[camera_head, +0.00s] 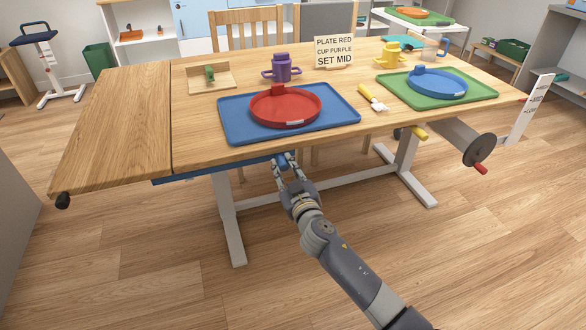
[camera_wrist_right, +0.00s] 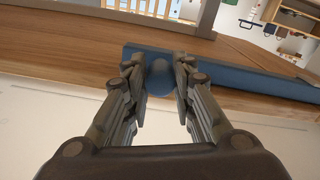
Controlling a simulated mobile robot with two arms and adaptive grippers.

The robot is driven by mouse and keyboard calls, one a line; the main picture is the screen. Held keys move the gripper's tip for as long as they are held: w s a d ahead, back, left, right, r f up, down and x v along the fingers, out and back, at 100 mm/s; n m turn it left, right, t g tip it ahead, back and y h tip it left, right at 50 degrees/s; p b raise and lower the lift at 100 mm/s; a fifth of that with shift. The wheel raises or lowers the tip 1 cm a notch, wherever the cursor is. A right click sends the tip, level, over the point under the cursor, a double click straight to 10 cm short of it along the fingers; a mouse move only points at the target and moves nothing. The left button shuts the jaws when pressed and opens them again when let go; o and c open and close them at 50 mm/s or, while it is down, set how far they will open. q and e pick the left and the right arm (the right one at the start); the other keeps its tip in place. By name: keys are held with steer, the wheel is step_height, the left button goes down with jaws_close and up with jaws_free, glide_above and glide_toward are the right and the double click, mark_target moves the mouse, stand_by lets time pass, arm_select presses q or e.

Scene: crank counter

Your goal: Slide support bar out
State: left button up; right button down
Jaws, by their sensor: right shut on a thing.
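The blue support bar (camera_head: 215,170) runs under the front edge of the wooden table (camera_head: 330,140), and its left end reaches under the left leaf (camera_head: 115,120). In the right wrist view the bar (camera_wrist_right: 250,79) runs from the fingers off to the right. My right gripper (camera_head: 286,162) is under the table edge, shut on the bar's rounded blue knob (camera_wrist_right: 159,78). The knob sits between the two fingertips in the wrist view (camera_wrist_right: 159,80). The leaf lies about level with the tabletop. My left gripper is not in view.
A blue tray (camera_head: 235,128) with a red plate (camera_head: 285,108) stands above my right gripper. A table leg (camera_head: 230,220) is just left of my right arm. A crank wheel (camera_head: 479,150) sticks out at the right. The floor in front is clear.

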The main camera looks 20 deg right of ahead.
mark_target(237, 165)
steer(key=a+b, duration=0.2)
steer(key=a, duration=0.5)
steer(key=shift+s+f, duration=0.1)
steer(key=a+b, duration=0.1)
steer(key=a, duration=0.2)
steer(key=shift+s+a, duration=0.1)
steer(key=shift+a, duration=0.05)
steer(key=shift+a+b, duration=0.4)
steer(key=shift+a, duration=0.2)
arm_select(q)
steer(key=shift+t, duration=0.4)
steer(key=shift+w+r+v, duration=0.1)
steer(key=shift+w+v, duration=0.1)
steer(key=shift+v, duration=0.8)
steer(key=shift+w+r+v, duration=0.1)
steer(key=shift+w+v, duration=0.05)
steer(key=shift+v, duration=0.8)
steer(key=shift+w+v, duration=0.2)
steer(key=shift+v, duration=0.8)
arm_select(e)
steer(key=shift+a, duration=0.3)
steer(key=c, duration=1.3)
jaws_free()
steer(key=shift+c, duration=0.2)
steer(key=shift+s, duration=0.1)
steer(key=s, duration=1.2)
steer(key=shift+d, duration=0.25)
